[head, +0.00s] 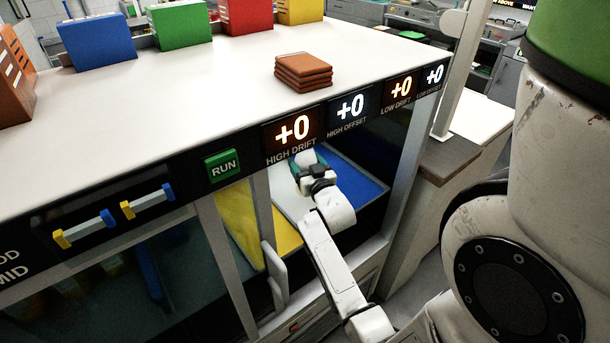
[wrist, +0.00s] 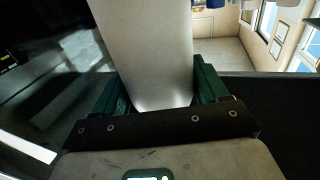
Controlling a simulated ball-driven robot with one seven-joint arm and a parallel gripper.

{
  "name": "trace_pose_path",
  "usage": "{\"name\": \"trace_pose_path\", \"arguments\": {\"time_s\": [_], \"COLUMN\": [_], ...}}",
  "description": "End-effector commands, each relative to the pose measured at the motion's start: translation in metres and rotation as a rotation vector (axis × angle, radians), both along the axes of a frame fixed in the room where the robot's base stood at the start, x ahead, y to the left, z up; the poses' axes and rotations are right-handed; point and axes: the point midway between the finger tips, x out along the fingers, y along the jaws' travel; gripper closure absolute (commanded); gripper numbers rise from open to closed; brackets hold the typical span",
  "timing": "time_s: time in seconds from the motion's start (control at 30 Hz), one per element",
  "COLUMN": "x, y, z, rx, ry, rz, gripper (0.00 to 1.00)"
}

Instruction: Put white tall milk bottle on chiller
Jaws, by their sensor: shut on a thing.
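The white tall milk bottle (wrist: 142,45) fills the middle of the wrist view, smooth and pale, with its far end cut off by the top edge. My gripper (wrist: 158,88) has its green fingers shut on it, one on each side. In the head view my gripper (head: 312,170) is inside the open bay of the counter cabinet, over a blue panel (head: 352,178); the bottle is mostly hidden there. I cannot tell whether the bottle touches a surface. No part is labelled as the chiller; the cabinet front (head: 190,235) has glass doors.
A yellow panel (head: 239,222) lies left of the blue one. A door handle (head: 275,275) stands beside my arm. The white countertop (head: 180,100) above carries coloured boxes (head: 180,25) and brown stacked slabs (head: 303,70). A green RUN button (head: 222,165) and number displays line its edge.

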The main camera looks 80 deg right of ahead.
Motion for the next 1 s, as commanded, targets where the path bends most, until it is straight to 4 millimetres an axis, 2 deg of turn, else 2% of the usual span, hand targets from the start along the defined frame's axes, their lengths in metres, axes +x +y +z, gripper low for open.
{"name": "trace_pose_path", "arguments": {"time_s": [0.13,0.37,0.67,1.0], "x": [0.005,0.004,0.005,0.005], "y": [-0.007,-0.007,-0.006,-0.006], "z": [-0.012,-0.038,-0.037,-0.046], "rx": [-0.003,-0.003,-0.003,-0.003], "ry": [-0.001,-0.001,-0.001,-0.001], "rz": [-0.001,-0.001,0.000,0.000], "gripper": [0.76,0.76,0.76,0.76]}}
